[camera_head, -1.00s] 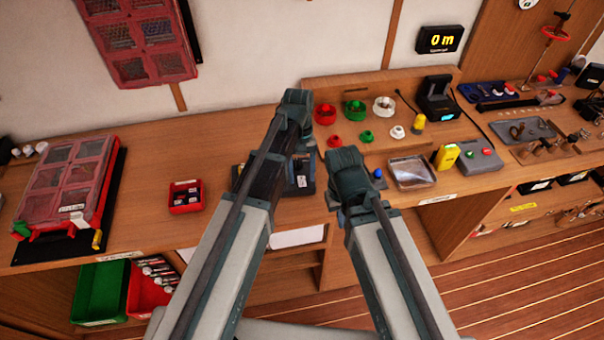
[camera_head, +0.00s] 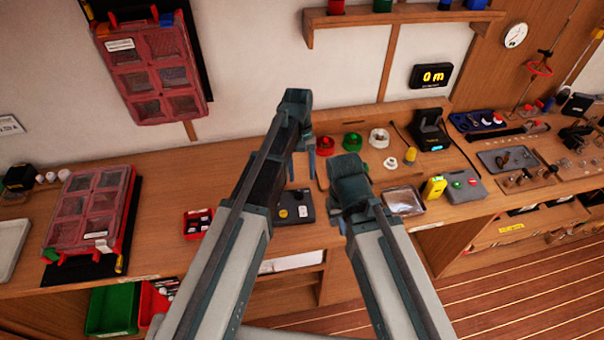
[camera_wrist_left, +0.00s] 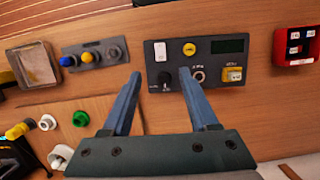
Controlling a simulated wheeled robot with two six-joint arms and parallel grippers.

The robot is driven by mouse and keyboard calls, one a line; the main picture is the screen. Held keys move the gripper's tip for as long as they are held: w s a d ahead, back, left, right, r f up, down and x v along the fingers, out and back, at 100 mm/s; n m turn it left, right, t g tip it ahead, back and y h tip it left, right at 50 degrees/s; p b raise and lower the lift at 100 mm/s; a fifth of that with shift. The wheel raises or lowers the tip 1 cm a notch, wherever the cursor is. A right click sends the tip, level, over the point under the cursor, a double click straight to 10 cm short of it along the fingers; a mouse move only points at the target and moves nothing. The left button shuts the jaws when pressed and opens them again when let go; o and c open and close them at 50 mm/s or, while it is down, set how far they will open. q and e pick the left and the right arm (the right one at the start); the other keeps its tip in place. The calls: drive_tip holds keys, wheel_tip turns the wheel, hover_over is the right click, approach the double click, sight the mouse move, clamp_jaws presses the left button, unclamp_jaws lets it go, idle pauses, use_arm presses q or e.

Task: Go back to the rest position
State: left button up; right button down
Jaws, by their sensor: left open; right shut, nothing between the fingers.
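My left gripper (camera_head: 302,158) is raised above the workbench with its fingers pointing down. It is open and empty. In the left wrist view its two blue-grey fingers (camera_wrist_left: 160,76) stand apart, with a dark control box (camera_wrist_left: 212,88) on the bench beyond them. That box also shows in the head view (camera_head: 293,207), between my arms. My right gripper (camera_head: 350,185) is above the bench, to the right of the left one. It is shut and holds nothing; its fingertips are mostly hidden by its own wrist.
The bench (camera_head: 160,225) holds a red compartment case (camera_head: 88,212), a small red tray (camera_head: 197,223), a clear-lidded tray (camera_head: 403,201) and a yellow device (camera_head: 434,187). Red, green and white round parts sit by a raised board. A wall shelf (camera_head: 400,17) is above.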

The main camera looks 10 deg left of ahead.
idle(0.5)
use_arm(q)
drive_tip(key=s+f+m+t+y+b, duration=0.1)
drive_tip(key=s+f+m+b, duration=0.2)
drive_tip(key=s, duration=0.5)
drive_tip(key=s+f+m+t+y+b, duration=0.1)
drive_tip(key=s+f+m+b, duration=0.2)
drive_tip(key=s, duration=0.6)
wheel_tip(320, 180, down, 2)
drive_tip(key=shift+d+f+m+t+b, duration=0.1)
drive_tip(key=shift+d+m+t+b, duration=0.3)
drive_tip(key=shift+b, duration=0.5)
